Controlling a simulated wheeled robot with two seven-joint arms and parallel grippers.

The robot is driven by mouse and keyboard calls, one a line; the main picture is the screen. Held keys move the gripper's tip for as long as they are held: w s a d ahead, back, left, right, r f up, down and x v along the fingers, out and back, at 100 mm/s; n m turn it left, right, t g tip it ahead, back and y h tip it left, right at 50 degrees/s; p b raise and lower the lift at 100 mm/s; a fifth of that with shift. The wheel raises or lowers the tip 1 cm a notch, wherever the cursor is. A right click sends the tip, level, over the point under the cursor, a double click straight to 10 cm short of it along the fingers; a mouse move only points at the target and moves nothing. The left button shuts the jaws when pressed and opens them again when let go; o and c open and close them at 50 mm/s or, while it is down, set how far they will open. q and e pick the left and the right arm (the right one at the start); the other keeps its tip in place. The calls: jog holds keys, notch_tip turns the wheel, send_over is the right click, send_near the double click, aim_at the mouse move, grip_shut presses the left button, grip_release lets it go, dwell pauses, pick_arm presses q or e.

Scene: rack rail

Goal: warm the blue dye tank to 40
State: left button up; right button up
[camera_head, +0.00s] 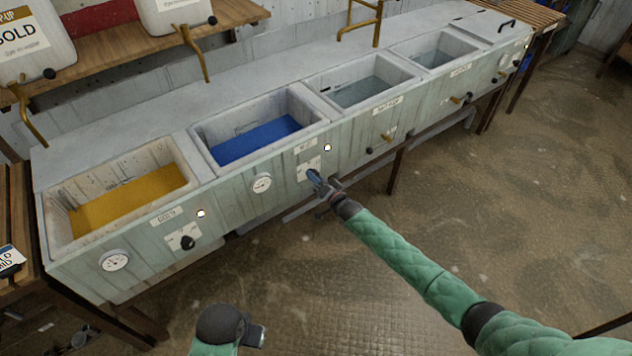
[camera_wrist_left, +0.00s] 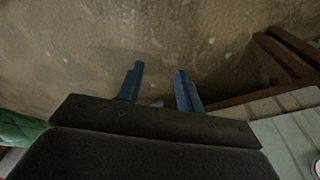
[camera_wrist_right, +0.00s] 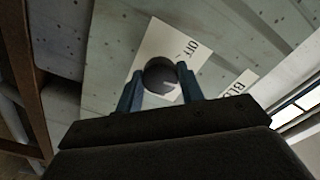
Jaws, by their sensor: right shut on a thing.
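The blue dye tank (camera_head: 258,140) is a sunken basin of blue liquid, second from the left in the long bench. A round dial gauge (camera_head: 262,183) is on the front panel below it; its reading is too small to tell. A dark round knob (camera_wrist_right: 160,76) on a white plate marked OFF shows in the right wrist view. My right gripper (camera_head: 316,180) is at this plate, its blue fingers shut on the knob. A lit lamp (camera_head: 327,148) is above the plate. My left gripper (camera_wrist_left: 157,85) is open and empty, low in front of the bench.
A yellow dye tank (camera_head: 130,198) is at the left, with its own gauge (camera_head: 115,261) and knob (camera_head: 188,243). Two basins of greyish water (camera_head: 365,88) are to the right. Brass taps (camera_head: 196,55) stand behind. The floor in front is clear.

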pick_arm(q)
jog(key=shift+s+d+r+b, duration=0.1)
jog(key=shift+d+r+b, duration=0.15)
jog(key=shift+r, duration=0.2)
jog(key=shift+s+d+r+b, duration=0.1)
jog(key=shift+d+r+b, duration=0.05)
jog(key=shift+r+b, duration=0.25)
pick_arm(e)
jog(key=shift+m, duration=1)
jog(key=o, duration=1)
jog(key=shift+d, duration=0.1)
pick_arm(q)
jog(key=shift+w+d+f+t+h+b, duration=0.25)
jog(key=shift+d+f+b, duration=0.15)
jog(key=shift+f, duration=0.2)
jog(key=shift+w+d+f+t+h+b, duration=0.2)
jog(key=shift+d+f+t+b, duration=0.1)
jog(key=shift+d+f, duration=0.2)
pick_arm(e)
jog(key=v, duration=0.7)
jog(key=shift+s+d, duration=0.2)
jog(key=shift+s, duration=0.05)
